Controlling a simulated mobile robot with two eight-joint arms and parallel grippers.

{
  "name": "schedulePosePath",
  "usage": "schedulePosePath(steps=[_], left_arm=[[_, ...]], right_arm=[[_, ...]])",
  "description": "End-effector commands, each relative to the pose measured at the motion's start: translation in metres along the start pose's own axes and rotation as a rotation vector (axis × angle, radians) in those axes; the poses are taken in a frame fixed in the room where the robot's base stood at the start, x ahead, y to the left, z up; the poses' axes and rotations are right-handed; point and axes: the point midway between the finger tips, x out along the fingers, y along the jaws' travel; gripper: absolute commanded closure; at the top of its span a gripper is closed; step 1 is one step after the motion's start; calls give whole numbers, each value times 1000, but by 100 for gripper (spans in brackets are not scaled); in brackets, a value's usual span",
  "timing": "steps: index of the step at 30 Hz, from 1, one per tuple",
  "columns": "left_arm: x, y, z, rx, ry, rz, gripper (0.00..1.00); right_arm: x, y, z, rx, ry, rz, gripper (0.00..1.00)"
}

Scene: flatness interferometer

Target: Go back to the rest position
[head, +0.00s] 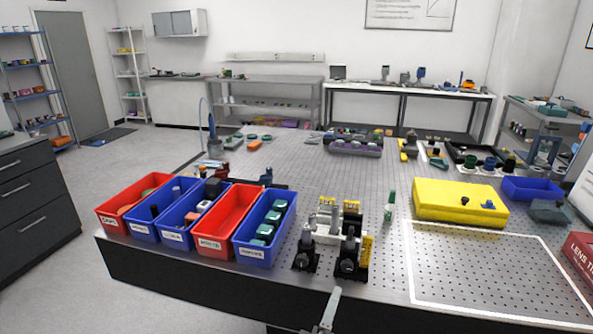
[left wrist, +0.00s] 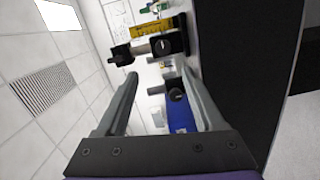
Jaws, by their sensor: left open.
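My left gripper (head: 331,311) shows at the bottom edge of the head view, in front of the table's front edge; only a finger shows there. In the left wrist view the left gripper (left wrist: 158,74) has its two fingers spread, with nothing held between them. Beyond the fingertips that view shows black optical mounts (left wrist: 167,44) with a yellow part, and a blue bin (left wrist: 181,112). In the head view the optical assembly (head: 335,235) with black mounts and yellow parts stands on the table behind the gripper. My right gripper is not in view.
Red and blue bins (head: 232,215) stand in a row at the table's left front. A yellow case (head: 455,200) lies at the right, behind a white-outlined area (head: 490,270) that is empty. A green-topped bottle (head: 389,208) stands near the assembly. The perforated tabletop (head: 310,170) is mostly clear mid-table.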

Motion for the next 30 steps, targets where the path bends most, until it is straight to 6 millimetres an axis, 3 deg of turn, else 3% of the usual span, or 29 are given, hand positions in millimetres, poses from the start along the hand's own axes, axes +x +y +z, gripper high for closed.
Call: schedulePosePath(steps=[1, 3, 5, 9, 12, 16, 21, 30], left_arm=[[-14, 10, -18, 115, -32, -44, 31], [-37, 7, -36, 310, -105, -137, 31], [-62, -2, -53, 472, -171, -237, 31], [-139, -36, -98, 797, -329, -524, 31], [-194, -58, -125, 939, -432, -716, 31], [-247, -74, -147, 1030, -527, -897, 31], [-278, -83, -158, 1067, -585, -999, 31], [-280, -85, -158, 1068, -591, -1006, 31]], right_arm=[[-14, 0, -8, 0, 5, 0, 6], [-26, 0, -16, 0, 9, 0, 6], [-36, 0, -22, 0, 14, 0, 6], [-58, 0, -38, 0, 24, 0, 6], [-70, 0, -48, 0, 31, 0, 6], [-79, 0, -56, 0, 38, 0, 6], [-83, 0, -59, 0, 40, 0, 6], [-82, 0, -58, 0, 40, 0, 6]])
